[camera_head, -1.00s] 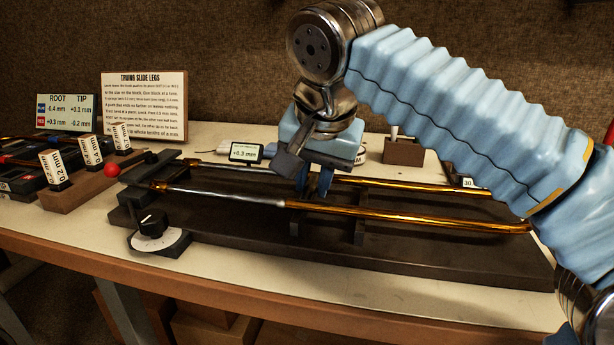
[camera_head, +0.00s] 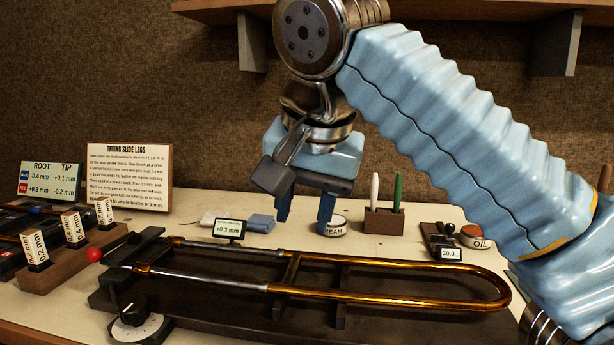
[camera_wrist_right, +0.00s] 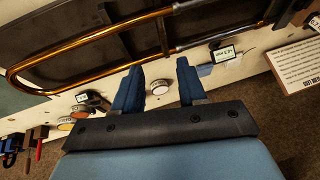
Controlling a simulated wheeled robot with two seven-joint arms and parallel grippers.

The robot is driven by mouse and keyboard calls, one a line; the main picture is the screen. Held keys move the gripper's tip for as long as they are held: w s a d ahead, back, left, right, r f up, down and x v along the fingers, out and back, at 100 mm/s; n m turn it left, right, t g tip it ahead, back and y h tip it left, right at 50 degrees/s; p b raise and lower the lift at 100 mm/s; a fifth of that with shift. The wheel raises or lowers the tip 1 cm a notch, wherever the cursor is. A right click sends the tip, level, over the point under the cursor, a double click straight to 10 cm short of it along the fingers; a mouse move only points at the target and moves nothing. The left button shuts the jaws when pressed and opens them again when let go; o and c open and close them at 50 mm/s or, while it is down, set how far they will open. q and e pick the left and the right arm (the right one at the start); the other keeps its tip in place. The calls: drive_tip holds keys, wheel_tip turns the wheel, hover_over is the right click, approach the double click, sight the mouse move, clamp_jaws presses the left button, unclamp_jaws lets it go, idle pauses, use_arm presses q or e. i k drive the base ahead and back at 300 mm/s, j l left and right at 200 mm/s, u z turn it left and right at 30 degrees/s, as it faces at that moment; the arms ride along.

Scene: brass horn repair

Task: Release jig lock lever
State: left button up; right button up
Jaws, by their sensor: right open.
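The jig (camera_head: 215,318) is a dark base holding a U-shaped slide (camera_head: 420,303) with silver and gold legs on crossbars. Its lock lever, with a red ball knob (camera_head: 94,255), sticks out at the jig's left end beside the clamp bar (camera_head: 135,247). My left gripper is not in view.
A dial (camera_head: 135,322) sits at the jig's front left. Wooden blocks with gauge tags (camera_head: 65,262) stand close left of the knob. A +0.3 mm display (camera_head: 229,230), a SEAM tin (camera_head: 337,226) and a pen holder (camera_head: 384,221) are behind the slide. A shelf hangs above.

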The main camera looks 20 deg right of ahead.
sight(95, 255)
drive_tip(key=k+j, duration=0.1)
drive_tip(key=k, duration=0.4)
drive_tip(key=k+j, duration=0.15)
drive_tip(key=k, duration=0.35)
